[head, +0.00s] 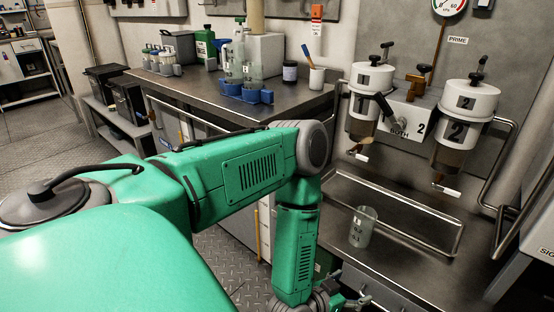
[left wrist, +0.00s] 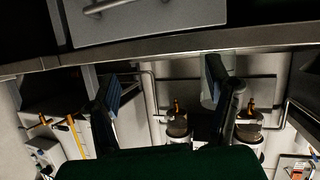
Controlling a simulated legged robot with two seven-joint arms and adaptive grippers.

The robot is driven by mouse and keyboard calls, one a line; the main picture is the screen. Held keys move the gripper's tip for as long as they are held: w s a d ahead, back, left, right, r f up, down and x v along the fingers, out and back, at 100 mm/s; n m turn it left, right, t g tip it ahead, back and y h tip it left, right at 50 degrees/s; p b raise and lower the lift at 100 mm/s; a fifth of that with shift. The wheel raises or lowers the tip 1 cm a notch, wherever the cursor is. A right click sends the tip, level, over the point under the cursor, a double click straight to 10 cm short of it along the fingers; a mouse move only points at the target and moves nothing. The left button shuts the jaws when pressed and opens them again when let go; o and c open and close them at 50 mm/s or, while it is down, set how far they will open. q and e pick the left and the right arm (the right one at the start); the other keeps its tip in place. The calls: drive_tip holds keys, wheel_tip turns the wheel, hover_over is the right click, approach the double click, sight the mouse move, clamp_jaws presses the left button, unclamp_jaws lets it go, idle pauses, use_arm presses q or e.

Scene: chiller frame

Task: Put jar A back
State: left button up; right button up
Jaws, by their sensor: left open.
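A pale, translucent shape, probably the jar (left wrist: 207,92), shows behind the right-hand finger. My right gripper is out of view.
Two white dispensers, one (head: 371,97) and two (head: 463,125), hang above the counter.

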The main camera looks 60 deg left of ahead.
use_arm(q)
drive_tip(key=s+d+f+m+g+h, duration=0.1)
drive_tip(key=s+d+f+g+h, duration=0.1)
drive_tip(key=s+d+g, duration=0.3)
drive_tip(key=s+a+r+g+y, duration=0.1)
drive_tip(key=s+a+g, duration=0.25)
drive_tip(key=s, duration=0.65)
drive_tip(key=s+a+r+g+y, duration=0.15)
drive_tip(key=s+g, duration=0.35)
drive_tip(key=s, duration=0.5)
wheel_tip(320, 180, up, 10)
drive_tip(key=p, duration=1.1)
drive_tip(key=shift+w+a, duration=0.3)
drive_tip(key=shift+w, duration=0.05)
drive_tip(key=shift+t, duration=0.25)
drive_tip(key=shift+r, duration=0.1)
